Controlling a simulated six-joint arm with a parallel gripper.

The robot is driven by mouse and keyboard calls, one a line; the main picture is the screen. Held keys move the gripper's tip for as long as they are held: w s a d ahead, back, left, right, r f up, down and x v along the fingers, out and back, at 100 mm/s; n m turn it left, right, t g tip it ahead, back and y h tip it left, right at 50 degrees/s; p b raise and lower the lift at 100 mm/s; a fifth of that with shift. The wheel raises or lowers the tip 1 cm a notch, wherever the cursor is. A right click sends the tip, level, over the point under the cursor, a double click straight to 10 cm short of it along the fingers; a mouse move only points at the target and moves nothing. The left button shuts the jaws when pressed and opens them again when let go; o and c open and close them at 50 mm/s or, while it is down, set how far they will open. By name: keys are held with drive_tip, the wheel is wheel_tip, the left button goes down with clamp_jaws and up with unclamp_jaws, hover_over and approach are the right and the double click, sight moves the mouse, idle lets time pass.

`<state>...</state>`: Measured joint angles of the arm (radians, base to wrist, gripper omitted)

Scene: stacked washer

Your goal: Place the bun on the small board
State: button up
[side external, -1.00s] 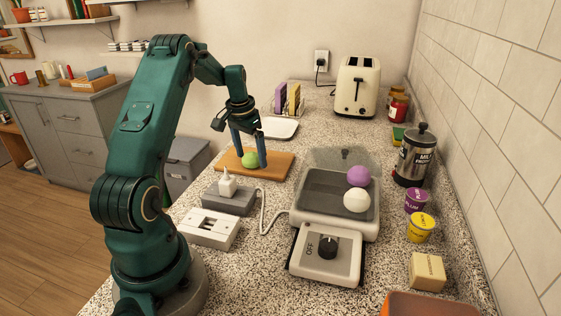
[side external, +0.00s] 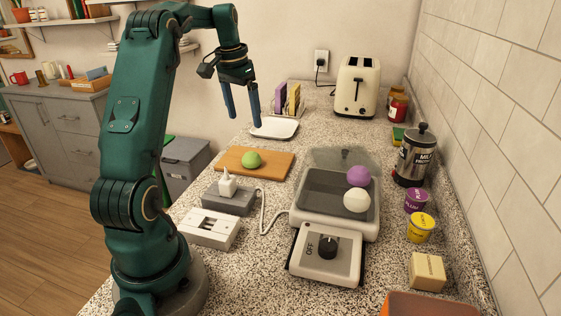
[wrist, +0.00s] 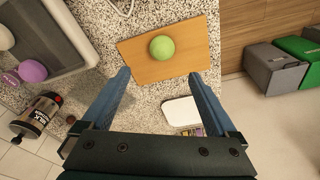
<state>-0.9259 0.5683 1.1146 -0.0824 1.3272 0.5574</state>
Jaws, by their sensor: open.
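The green bun (side external: 251,159) rests on the small wooden board (side external: 278,165) on the counter. In the wrist view the bun (wrist: 162,47) sits on the bare wood, near the middle of the board (wrist: 140,71). My gripper (side external: 244,120) is open and empty, raised above and behind the board, clear of the bun. Its two blue fingers stand wide apart in the wrist view (wrist: 158,75). A purple bun (side external: 358,176) and a white bun (side external: 356,200) are on the grey cooking appliance (side external: 313,207) to the right.
A white plate (side external: 274,128) lies behind the board. The toaster (side external: 356,87), milk frother (side external: 413,157), jars and tubs line the right wall. The appliance's control box (side external: 328,253) is in front.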

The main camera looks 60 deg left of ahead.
drive_tip(key=d+r+m+t, duration=0.1)
drive_tip(key=d+r, duration=0.2)
drive_tip(key=d, duration=0.5)
drive_tip(key=d+r+m+t, duration=0.1)
drive_tip(key=d+r, duration=0.1)
drive_tip(key=d, duration=0.7)
drive_tip(key=s+d+f+m+t, duration=0.2)
drive_tip(key=s+d+f, duration=0.2)
drive_tip(key=s+d, duration=0.6)
drive_tip(key=d, duration=0.2)
drive_tip(key=shift+s+d+h, duration=0.3)
drive_tip(key=shift+s+d, duration=0.05)
drive_tip(key=shift+d, duration=0.05)
